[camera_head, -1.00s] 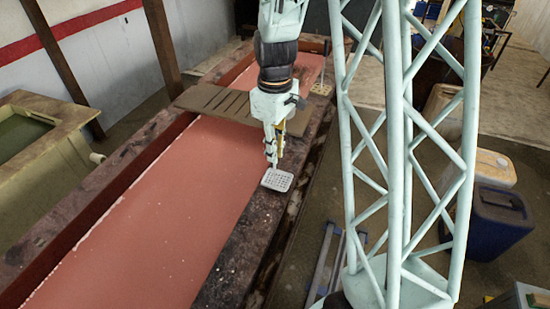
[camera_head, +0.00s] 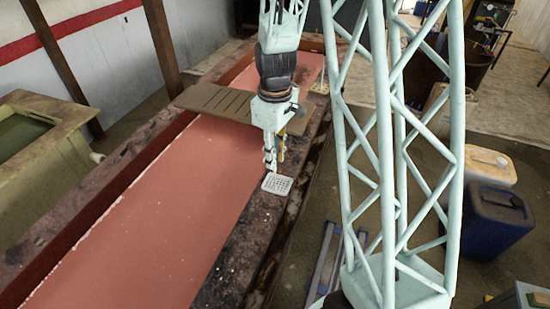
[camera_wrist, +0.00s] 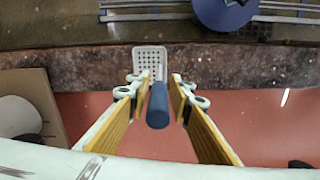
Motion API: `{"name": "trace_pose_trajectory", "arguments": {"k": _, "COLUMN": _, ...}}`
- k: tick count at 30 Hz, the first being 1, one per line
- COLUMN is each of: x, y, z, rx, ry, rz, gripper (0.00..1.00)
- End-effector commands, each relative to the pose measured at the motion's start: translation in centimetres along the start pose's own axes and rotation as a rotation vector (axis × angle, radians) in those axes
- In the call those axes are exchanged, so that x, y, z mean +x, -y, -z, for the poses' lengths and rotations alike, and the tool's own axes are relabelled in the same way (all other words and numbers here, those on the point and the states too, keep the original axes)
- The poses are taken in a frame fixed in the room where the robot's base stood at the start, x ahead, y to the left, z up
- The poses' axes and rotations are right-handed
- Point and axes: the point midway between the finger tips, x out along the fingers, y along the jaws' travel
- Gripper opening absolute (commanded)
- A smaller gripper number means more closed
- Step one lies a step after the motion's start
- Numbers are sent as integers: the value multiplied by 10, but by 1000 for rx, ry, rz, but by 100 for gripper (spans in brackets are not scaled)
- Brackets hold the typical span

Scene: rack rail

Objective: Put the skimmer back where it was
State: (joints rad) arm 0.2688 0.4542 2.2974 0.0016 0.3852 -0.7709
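The skimmer has a pale perforated plate (camera_head: 277,184) and a blue handle (camera_wrist: 158,106). In the head view its plate is at the near-right rim of the long vat; I cannot tell whether it touches the rim. In the wrist view the plate (camera_wrist: 149,64) appears beyond the fingertips, over the dark rim. In the head view my gripper (camera_head: 272,165) hides most of the handle.
The long vat's dark stone rim (camera_head: 228,270) surrounds reddish liquid (camera_head: 140,235). A slotted brown board (camera_head: 213,102) lies across it. A small pale item (camera_head: 321,88) is on the far rim. A blue jug (camera_head: 497,222) and a pale canister (camera_head: 491,167) stand on the floor at right.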

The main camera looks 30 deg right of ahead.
Motion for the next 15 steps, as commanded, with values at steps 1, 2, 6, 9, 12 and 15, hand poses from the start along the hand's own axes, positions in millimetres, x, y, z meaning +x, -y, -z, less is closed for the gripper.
{"name": "trace_pose_trajectory", "arguments": {"k": 1, "x": 0, "y": 0, "z": 0, "rx": 0, "ry": 0, "rz": 0, "gripper": 24}}
{"name": "trace_pose_trajectory", "arguments": {"k": 2, "x": 0, "y": 0, "z": 0, "rx": 0, "ry": 0, "rz": 0, "gripper": 25}}
{"name": "trace_pose_trajectory", "arguments": {"k": 6, "x": 0, "y": 0, "z": 0, "rx": 0, "ry": 0, "rz": 0, "gripper": 25}}
{"name": "trace_pose_trajectory", "arguments": {"k": 9, "x": 0, "y": 0, "z": 0, "rx": 0, "ry": 0, "rz": 0, "gripper": 25}}
{"name": "trace_pose_trajectory", "arguments": {"k": 12, "x": -1, "y": 0, "z": 0, "rx": 0, "ry": 0, "rz": 0, "gripper": 25}}
{"name": "trace_pose_trajectory", "arguments": {"k": 15, "x": -2, "y": 0, "z": 0, "rx": 0, "ry": 0, "rz": 0, "gripper": 25}}
